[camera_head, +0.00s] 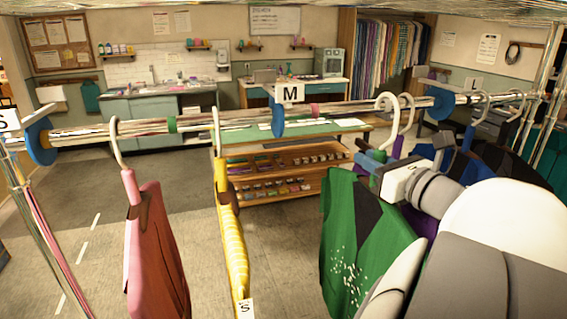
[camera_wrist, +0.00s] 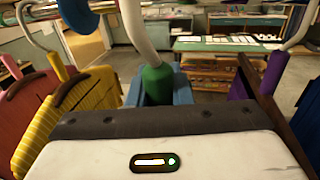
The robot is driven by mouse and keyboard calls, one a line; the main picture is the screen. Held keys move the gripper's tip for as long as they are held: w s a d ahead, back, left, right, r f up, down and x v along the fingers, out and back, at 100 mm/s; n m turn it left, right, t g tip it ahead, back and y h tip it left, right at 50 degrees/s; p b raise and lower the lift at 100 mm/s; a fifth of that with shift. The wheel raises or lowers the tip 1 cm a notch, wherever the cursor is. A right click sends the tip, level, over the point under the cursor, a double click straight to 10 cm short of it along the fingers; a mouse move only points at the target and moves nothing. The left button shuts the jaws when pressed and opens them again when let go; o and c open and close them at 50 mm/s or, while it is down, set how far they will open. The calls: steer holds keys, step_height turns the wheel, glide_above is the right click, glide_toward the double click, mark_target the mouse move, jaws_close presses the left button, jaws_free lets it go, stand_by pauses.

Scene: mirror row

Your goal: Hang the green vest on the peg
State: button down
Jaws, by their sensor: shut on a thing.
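The green vest (camera_head: 362,240) with a dark panel and pale specks hangs at centre right in the head view. Its white hanger hook (camera_wrist: 134,30) rises from a green neck (camera_wrist: 157,78) in the wrist view and leaves the top of the picture. My gripper (camera_head: 372,160) has blue fingers, shut around the hanger neck just above the vest's shoulders; they also show in the wrist view (camera_wrist: 157,92). In the head view the hook is close to the rail; I cannot tell whether it touches. I cannot pick out the peg for certain.
A long rail (camera_head: 345,108) with blue size discs crosses the view. A pink garment (camera_head: 155,250) and a yellow one (camera_head: 233,245) hang on the left; purple and dark garments crowd the right. A low shelf table (camera_head: 285,165) stands behind. Open floor lies at left.

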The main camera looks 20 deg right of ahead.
steer(key=shift+w+d+p+x, duration=0.1)
steer(key=shift+d+x, duration=0.35)
steer(key=shift+x, duration=1.8)
steer(key=shift+w+d+p+x, duration=0.1)
steer(key=shift+d+x, duration=0.4)
steer(key=shift+x, duration=1.8)
steer(key=shift+w+d+p+x, duration=0.1)
steer(key=shift+d+x, duration=0.35)
steer(key=shift+x, duration=1.8)
step_height(320, 180, down, 3)
steer(key=b, duration=0.3)
steer(key=shift+f+b, duration=0.2)
steer(key=shift+b, duration=0.15)
steer(key=c, duration=0.6)
jaws_free()
steer(key=shift+s, duration=0.1)
steer(key=v, duration=1.2)
